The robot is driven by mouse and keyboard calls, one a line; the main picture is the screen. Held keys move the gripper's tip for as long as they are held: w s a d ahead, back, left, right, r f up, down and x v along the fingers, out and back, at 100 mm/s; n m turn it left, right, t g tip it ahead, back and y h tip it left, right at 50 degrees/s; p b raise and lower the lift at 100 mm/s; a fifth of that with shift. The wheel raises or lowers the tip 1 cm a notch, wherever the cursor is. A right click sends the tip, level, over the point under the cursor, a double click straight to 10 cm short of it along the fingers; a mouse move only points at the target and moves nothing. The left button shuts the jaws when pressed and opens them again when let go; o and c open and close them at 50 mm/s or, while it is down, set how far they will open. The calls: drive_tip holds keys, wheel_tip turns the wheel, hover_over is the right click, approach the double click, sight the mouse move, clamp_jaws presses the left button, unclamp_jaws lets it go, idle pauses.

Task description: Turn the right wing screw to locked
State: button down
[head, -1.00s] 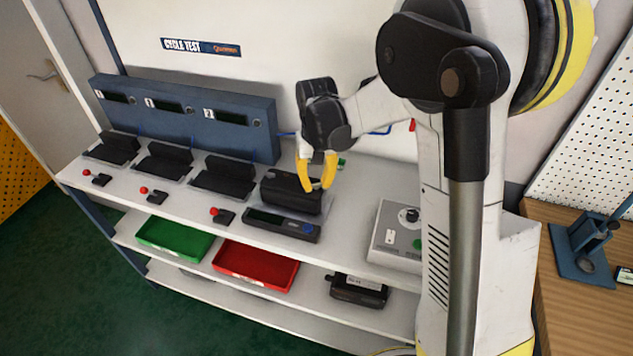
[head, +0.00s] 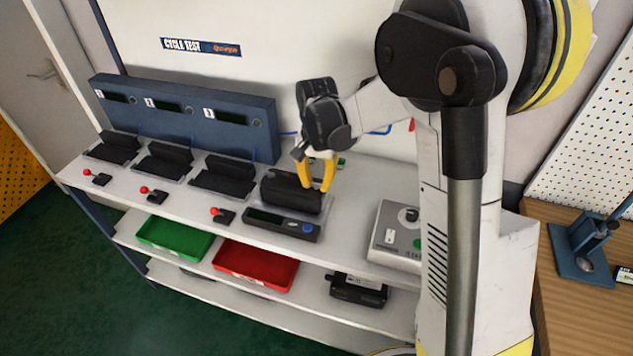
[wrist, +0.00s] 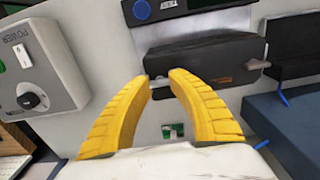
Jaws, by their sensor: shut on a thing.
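The black valve positioner (head: 290,193) sits on the bench behind a dark tester with a blue button (head: 284,224). It also shows in the wrist view (wrist: 205,56). My gripper (head: 315,189) points down at the positioner's right end, its yellow fingers shut on the right wing screw (wrist: 161,82). In the wrist view my gripper (wrist: 162,77) has its fingertips on either side of this small light-coloured screw, which they largely cover. The screw's exact angle cannot be told. Another small metal fitting (wrist: 256,64) shows at the positioner's other end.
Several black test stands (head: 223,175) line the bench to the left, before a blue display panel (head: 185,117). A grey power box (head: 397,234) stands to the right. A green tray (head: 175,238) and red tray (head: 255,265) lie on the shelf below.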

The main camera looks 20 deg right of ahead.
sight(317, 183)
idle(0.3)
drive_tip(key=c, duration=1.1)
unclamp_jaws()
wheel_tip(317, 183, up, 12)
